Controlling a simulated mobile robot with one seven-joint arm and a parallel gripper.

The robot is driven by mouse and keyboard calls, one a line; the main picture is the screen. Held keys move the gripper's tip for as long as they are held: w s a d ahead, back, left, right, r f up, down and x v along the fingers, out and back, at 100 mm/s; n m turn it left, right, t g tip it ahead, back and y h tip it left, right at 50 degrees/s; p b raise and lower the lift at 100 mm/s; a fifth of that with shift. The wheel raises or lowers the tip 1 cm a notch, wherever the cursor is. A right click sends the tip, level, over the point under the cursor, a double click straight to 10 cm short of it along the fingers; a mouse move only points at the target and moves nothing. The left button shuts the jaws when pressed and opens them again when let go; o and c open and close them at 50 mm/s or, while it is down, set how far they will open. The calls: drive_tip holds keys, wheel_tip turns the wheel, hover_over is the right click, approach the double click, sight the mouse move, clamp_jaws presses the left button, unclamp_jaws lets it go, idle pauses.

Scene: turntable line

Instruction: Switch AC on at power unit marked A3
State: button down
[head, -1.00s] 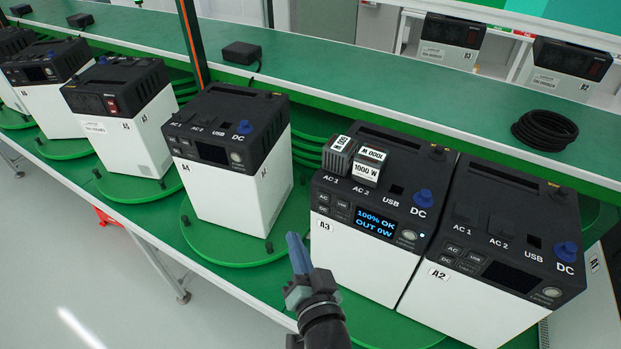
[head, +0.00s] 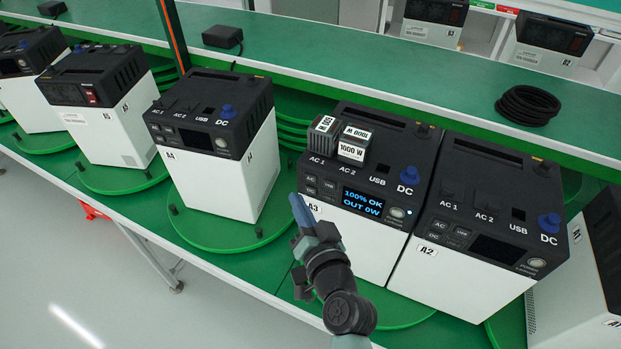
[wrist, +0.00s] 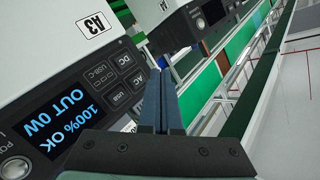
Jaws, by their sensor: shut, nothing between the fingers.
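Power unit A3 (head: 365,245) is a white box with a black top, in the middle right of the head view. Its lit display (head: 363,202) reads "100% OK, OUT 0W", also in the wrist view (wrist: 68,118). The AC button (head: 311,181) is left of the display, in a small button group; in the wrist view the AC button (wrist: 125,61) lies just left of my fingertips. My gripper (head: 294,197) is shut and empty, its tips near the panel's left edge. Contact cannot be told. The A3 label (wrist: 94,25) is clear in the wrist view.
Unit A4 (head: 215,185) stands left on a green turntable, with a gap before A3.

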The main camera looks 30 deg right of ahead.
sight(302, 175)
drive_tip(key=shift+w+d+b, duration=0.55)
drive_tip(key=shift+w+d, duration=0.4)
drive_tip(key=shift+d, duration=0.25)
idle(1.2)
drive_tip(key=shift+w+d+b, duration=0.25)
drive_tip(key=shift+d+b, duration=0.1)
drive_tip(key=shift+w+d, duration=0.2)
drive_tip(key=shift+d, duration=0.05)
idle(0.8)
drive_tip(key=shift+s+a, duration=0.5)
drive_tip(key=shift+a, duration=0.05)
drive_tip(key=shift+s+a+p, duration=0.25)
drive_tip(key=shift+s+a, duration=0.55)
drive_tip(key=shift+a, duration=0.2)
drive_tip(key=shift+s+a+p, duration=0.25)
drive_tip(key=shift+s+a, duration=0.5)
drive_tip(key=shift+a, duration=0.25)
